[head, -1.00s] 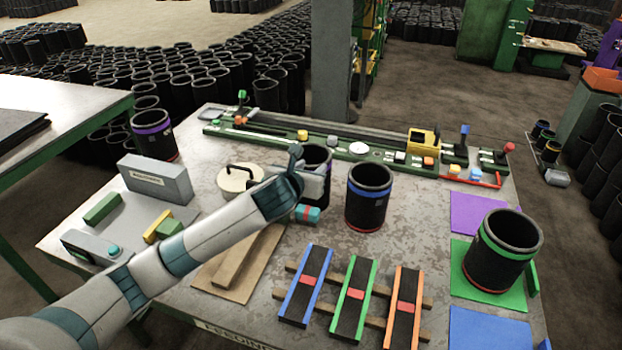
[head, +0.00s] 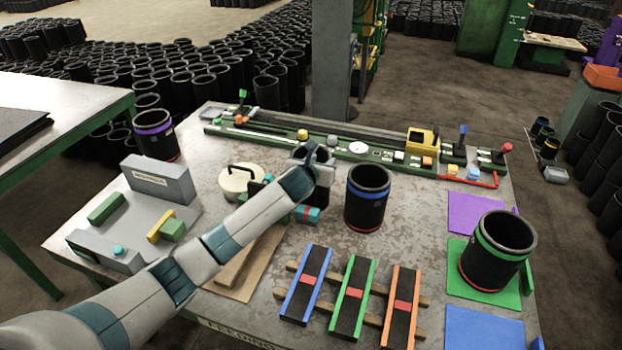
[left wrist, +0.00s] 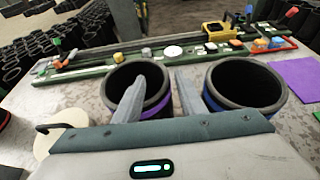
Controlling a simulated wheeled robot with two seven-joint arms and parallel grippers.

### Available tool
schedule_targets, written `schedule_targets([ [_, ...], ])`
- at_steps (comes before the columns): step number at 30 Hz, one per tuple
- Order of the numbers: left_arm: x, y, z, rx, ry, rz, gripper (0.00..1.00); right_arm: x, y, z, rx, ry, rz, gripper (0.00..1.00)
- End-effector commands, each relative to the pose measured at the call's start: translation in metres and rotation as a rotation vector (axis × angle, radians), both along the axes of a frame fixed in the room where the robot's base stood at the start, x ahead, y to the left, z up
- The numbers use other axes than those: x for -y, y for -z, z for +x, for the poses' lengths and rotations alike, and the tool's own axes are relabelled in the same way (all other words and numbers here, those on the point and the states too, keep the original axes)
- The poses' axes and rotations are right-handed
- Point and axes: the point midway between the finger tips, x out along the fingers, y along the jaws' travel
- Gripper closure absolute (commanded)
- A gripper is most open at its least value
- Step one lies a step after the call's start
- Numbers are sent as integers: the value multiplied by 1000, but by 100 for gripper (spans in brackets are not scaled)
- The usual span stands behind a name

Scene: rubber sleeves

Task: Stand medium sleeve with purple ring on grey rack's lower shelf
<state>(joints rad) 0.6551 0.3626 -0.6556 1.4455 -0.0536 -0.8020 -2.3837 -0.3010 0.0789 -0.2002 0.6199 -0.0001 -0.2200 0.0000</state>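A black sleeve with a purple ring (left wrist: 158,106) stands on the table. In the head view my left arm mostly hides it. My left gripper (left wrist: 164,82) is over its rim with fingers apart: one finger reaches into the sleeve's mouth, the other is outside, on the side toward the blue-ringed sleeve. The gripper also shows in the head view (head: 314,160). I see no clear grip on the wall. Another purple-ringed sleeve (head: 154,135) stands at the table's back left. I cannot clearly identify a grey rack or its lower shelf. My right gripper is out of view.
A blue-ringed sleeve (head: 367,197) stands close right of the gripper. A green-ringed sleeve (head: 498,252) stands on a green mat (head: 457,284). Three coloured ramps (head: 350,295) lie in front. A green-edged rail (head: 375,154) runs along the back. Small sleeves (head: 546,140) stand beyond the table, right.

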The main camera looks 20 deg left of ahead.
Motion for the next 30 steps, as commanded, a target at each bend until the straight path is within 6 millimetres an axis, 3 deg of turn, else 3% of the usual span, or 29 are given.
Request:
schedule_targets([
  [14, 1, 2, 4, -2, -2, 1, 63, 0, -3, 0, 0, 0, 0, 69],
  [30, 7, 23, 43, -1, -1, -1, 63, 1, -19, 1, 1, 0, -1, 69],
])
